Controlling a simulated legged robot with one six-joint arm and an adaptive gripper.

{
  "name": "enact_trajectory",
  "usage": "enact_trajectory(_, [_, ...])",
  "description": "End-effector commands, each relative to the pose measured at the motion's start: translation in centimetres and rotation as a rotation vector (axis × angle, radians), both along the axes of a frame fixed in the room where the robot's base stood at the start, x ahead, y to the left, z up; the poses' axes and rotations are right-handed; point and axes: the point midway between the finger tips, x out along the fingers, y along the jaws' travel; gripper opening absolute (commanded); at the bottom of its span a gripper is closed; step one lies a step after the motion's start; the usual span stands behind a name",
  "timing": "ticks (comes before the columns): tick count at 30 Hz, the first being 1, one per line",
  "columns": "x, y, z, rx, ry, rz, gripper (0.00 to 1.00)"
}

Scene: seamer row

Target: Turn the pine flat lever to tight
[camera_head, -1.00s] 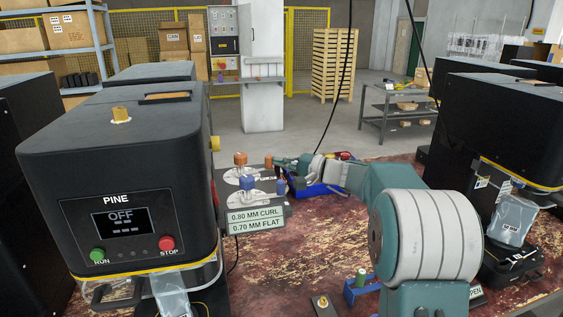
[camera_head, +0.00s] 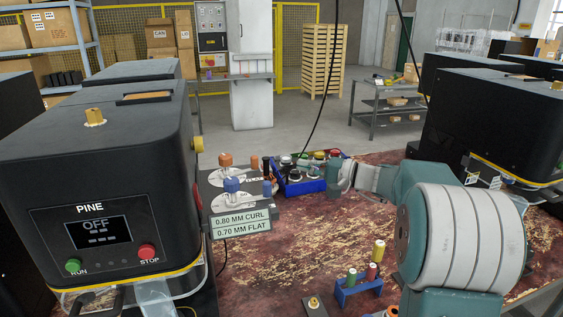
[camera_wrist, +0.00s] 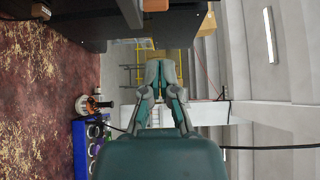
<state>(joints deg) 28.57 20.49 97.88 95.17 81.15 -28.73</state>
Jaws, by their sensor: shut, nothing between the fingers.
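The pine machine (camera_head: 95,205) is a black box on the left. On a dark shelf at its right side are two dial plates with levers. The flat lever has a blue knob (camera_head: 231,186) on the nearer white plate (camera_head: 236,203), with a blue peg (camera_head: 267,188) to its right. The plate's markings are too small to read. The curl lever has an orange knob (camera_head: 225,160) behind it. My gripper (camera_wrist: 160,68) is shut and empty in the wrist view. In the head view only my arm shows clearly, right of the levers and apart from them; the fingertips are not distinguishable.
A label (camera_head: 241,221) reads 0.80 MM CURL, 0.70 MM FLAT. A blue tray (camera_head: 303,186) of jars stands behind, right of the levers; it also shows in the wrist view (camera_wrist: 79,150). A small blue rack (camera_head: 359,291) stands in front. Another black machine (camera_head: 500,115) is at right.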

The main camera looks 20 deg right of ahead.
Motion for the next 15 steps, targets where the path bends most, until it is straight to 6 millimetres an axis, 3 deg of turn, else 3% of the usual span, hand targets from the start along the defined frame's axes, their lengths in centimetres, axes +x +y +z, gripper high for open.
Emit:
enact_trajectory(9, [5.1,-0.1,0.4,0.003,-0.007,0.162,0.00])
enact_trajectory(15, [7.1,-0.1,0.2,-0.002,-0.002,0.244,0.00])
